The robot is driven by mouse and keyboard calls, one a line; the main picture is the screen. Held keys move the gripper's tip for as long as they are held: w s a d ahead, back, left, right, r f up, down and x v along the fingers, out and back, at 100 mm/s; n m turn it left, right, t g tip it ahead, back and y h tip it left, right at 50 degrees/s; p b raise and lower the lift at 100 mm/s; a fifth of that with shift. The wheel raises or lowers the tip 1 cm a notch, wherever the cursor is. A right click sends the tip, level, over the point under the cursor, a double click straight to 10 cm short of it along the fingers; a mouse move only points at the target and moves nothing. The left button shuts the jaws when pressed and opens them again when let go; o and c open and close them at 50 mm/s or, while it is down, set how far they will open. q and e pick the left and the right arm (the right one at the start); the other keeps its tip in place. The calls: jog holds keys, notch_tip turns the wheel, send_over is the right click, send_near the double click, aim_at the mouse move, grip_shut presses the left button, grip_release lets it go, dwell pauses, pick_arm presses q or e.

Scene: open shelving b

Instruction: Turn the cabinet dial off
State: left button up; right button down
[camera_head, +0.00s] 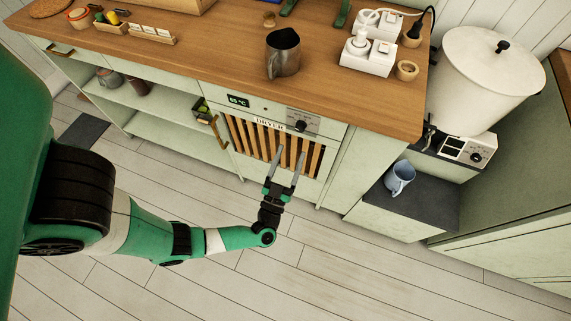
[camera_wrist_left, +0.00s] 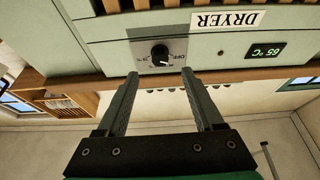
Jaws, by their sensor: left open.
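The cabinet dial (camera_head: 300,126) is a black knob on a grey plate at the upper right of the dryer front, beside the DRYER label (camera_head: 270,122). In the left wrist view, which looks upside down, the dial (camera_wrist_left: 160,54) sits just beyond the fingertips, near the gap between them. My left gripper (camera_head: 290,151) is open and empty, in front of the slatted dryer door (camera_head: 265,143) and below the dial in the head view. Its two fingers also show in the left wrist view (camera_wrist_left: 160,74). I see no contact with the dial. My right gripper is not in view.
A display (camera_head: 238,101) reads 65 °C left of the dial. A wooden countertop (camera_head: 200,60) overhangs the dryer and holds a dark metal pitcher (camera_head: 284,56). A brass handle (camera_head: 219,132) sticks out left of the slats. The floor (camera_head: 330,265) is clear.

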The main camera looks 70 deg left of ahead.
pick_arm(q)
jog(key=v, duration=0.4)
jog(key=shift+s+d, duration=0.1)
jog(key=shift+d, duration=0.1)
dwell(0.3)
